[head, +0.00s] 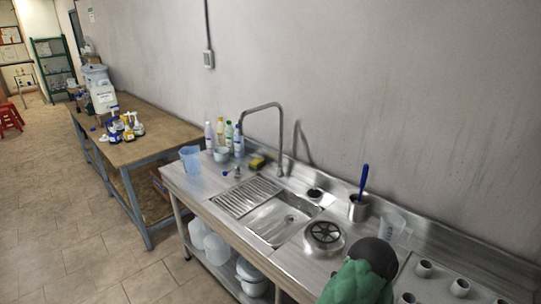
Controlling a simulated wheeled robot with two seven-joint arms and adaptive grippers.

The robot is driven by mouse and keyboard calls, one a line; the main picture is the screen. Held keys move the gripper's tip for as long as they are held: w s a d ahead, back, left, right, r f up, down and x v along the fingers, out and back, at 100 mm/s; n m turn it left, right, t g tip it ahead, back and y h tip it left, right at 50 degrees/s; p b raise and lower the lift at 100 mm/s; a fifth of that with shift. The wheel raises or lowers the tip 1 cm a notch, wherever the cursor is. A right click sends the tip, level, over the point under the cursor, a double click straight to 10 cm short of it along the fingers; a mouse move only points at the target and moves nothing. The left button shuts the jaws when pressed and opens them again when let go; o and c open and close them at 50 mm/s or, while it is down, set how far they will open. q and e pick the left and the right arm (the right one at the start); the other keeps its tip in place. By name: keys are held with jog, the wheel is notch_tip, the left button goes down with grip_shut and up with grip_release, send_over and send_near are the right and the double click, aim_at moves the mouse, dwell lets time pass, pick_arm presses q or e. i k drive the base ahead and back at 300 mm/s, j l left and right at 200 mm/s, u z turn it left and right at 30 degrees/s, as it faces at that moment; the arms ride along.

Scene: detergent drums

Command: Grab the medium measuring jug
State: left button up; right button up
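A translucent blue measuring jug (190,161) stands upright at the left end of the steel sink counter. A smaller pale jug or cup (221,155) stands just to its right, in front of several bottles. A clear jug-like vessel (393,226) stands farther right, behind the dark round object; it is partly hidden. I cannot tell for sure from this view which one is the medium jug. Neither of my grippers shows in the head view.
The steel counter (210,196) holds a sink (283,219), tall tap (279,130), a pot with a blue-handled tool (359,206) and a round drain-like fitting (324,235). A green-and-dark object (355,284) blocks the front. A wooden bench (150,148) stands left; the floor there is clear.

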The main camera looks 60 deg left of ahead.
aim_at(190, 156)
jog(key=u, duration=2.8)
jog(key=i+j, duration=0.15)
jog(key=i, duration=0.15)
jog(key=i+j, duration=0.2)
jog(key=i, duration=0.15)
